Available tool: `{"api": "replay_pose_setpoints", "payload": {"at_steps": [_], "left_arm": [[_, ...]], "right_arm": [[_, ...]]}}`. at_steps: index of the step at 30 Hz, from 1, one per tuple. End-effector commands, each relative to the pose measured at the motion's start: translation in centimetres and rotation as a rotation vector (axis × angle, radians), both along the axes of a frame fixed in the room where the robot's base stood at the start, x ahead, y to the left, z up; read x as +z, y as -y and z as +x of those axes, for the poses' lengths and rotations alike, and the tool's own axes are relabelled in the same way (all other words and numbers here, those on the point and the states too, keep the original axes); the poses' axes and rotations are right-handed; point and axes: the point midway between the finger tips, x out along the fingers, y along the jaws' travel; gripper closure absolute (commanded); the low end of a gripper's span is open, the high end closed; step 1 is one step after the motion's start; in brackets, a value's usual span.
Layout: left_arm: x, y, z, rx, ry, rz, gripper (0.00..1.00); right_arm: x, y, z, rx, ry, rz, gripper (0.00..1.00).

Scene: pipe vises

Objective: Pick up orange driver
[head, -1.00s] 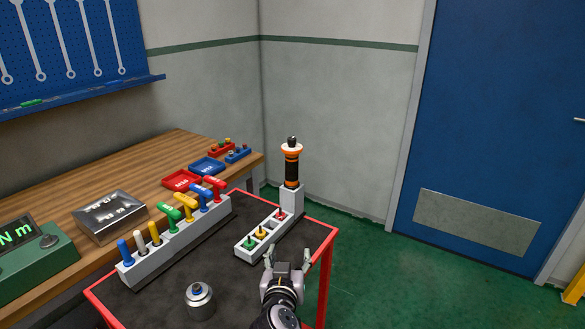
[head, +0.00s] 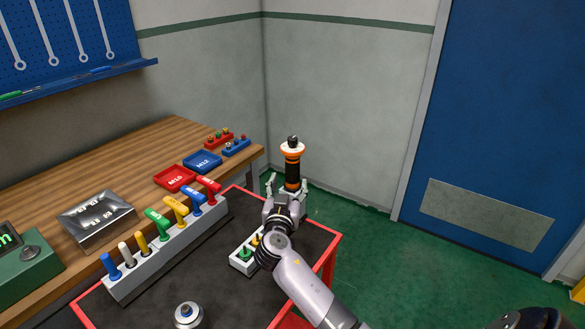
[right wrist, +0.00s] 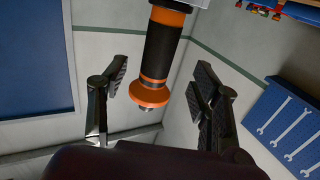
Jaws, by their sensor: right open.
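The orange and black driver (head: 292,170) stands upright in a grey holder at the far end of the red-edged cart. My right gripper (head: 288,186) is open at the driver, with a finger to either side of its lower part. In the right wrist view the driver (right wrist: 160,50) appears between the two open fingers (right wrist: 160,95), with gaps on both sides, so the fingers do not look closed on it. The gripper hides most of the grey holder in the head view. My left gripper is not in view.
A grey rack (head: 165,262) with several coloured T-handles and drivers stands left on the cart. A low block with green and yellow pegs (head: 245,254) is beside my right arm. A metal canister (head: 188,316) stands near the front. The wooden bench (head: 150,155) borders the left.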

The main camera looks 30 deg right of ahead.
Motion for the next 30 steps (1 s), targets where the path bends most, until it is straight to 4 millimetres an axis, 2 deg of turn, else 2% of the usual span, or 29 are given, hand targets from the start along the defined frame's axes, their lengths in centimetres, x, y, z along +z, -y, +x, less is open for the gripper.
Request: {"api": "replay_pose_setpoints", "payload": {"at_steps": [3, 11, 17, 21, 30], "left_arm": [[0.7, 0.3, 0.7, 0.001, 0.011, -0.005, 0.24], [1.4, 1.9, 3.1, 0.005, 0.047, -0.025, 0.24], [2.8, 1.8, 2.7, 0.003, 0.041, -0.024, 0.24], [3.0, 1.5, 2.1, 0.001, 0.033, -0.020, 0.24], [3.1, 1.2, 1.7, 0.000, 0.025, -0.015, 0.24]], "right_arm": [[0.2, 1.2, 1.4, 0.000, -0.001, -0.002, 0.42], [0.1, 2.2, 2.5, 0.000, -0.001, 0.000, 0.42], [0.5, 3.9, 4.3, -0.001, -0.001, -0.003, 0.42], [0.2, 4.8, 5.5, 0.001, -0.001, 0.000, 0.42], [0.0, 5.3, 6.0, 0.001, 0.000, 0.001, 0.42]]}}
